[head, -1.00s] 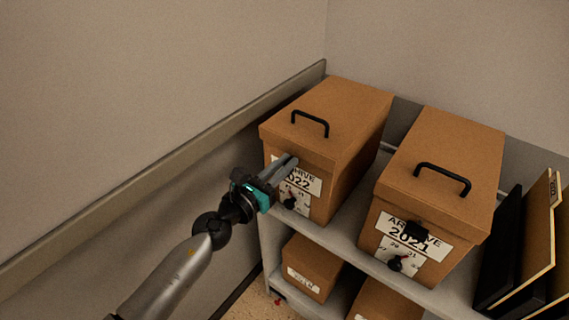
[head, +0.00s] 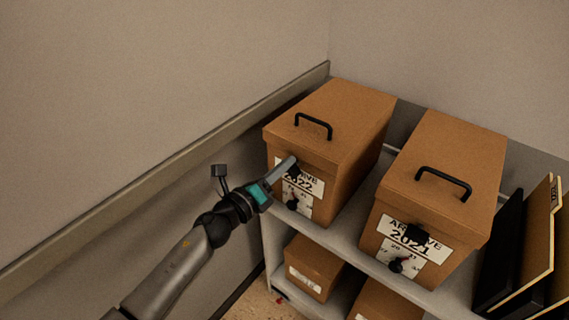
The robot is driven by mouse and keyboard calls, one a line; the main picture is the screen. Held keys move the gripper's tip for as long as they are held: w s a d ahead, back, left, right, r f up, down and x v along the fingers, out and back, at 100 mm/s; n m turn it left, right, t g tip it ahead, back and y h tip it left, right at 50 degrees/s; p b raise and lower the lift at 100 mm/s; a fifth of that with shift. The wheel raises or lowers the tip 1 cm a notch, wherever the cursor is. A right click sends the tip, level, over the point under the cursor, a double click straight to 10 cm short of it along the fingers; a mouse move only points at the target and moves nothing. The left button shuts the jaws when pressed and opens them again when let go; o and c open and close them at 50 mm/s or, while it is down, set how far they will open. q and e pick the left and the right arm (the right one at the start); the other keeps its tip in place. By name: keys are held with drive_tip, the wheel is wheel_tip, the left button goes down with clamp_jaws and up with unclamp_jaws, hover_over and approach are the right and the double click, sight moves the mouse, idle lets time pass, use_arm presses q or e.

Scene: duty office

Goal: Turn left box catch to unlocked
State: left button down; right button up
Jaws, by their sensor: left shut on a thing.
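The left box (head: 345,120) is a brown archive box labelled 2022, with a black handle on its lid, at the left end of the shelf. Its black catch (head: 294,172) is on the front over the label, mostly hidden by my fingers. My left gripper (head: 290,163) reaches in from the left and is shut on this catch. The catch's exact angle cannot be told. A black knob (head: 292,204) with a red mark sits on a dial below it. My right gripper is not in view.
A second archive box (head: 445,160), labelled 2021, stands to the right with its own black catch (head: 418,233) and knob (head: 396,265). Black and tan folders (head: 530,245) stand at far right. Smaller boxes (head: 313,265) are on the lower shelf. A wall rail (head: 170,165) runs along the left.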

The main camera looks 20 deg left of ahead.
use_arm(q)
drive_tip(key=n, duration=0.3)
drive_tip(key=n+p, duration=0.1)
drive_tip(key=n, duration=0.2)
drive_tip(key=f+n+p, duration=0.1)
drive_tip(key=n, duration=0.1)
drive_tip(key=shift+w+a+n, duration=0.15)
drive_tip(key=shift+a+n, duration=0.1)
drive_tip(key=shift+n, duration=0.15)
drive_tip(key=shift+f, duration=0.1)
drive_tip(key=c, duration=0.9)
unclamp_jaws()
drive_tip(key=v, duration=1.5)
drive_tip(key=shift+p, duration=0.35)
drive_tip(key=shift+f, duration=0.1)
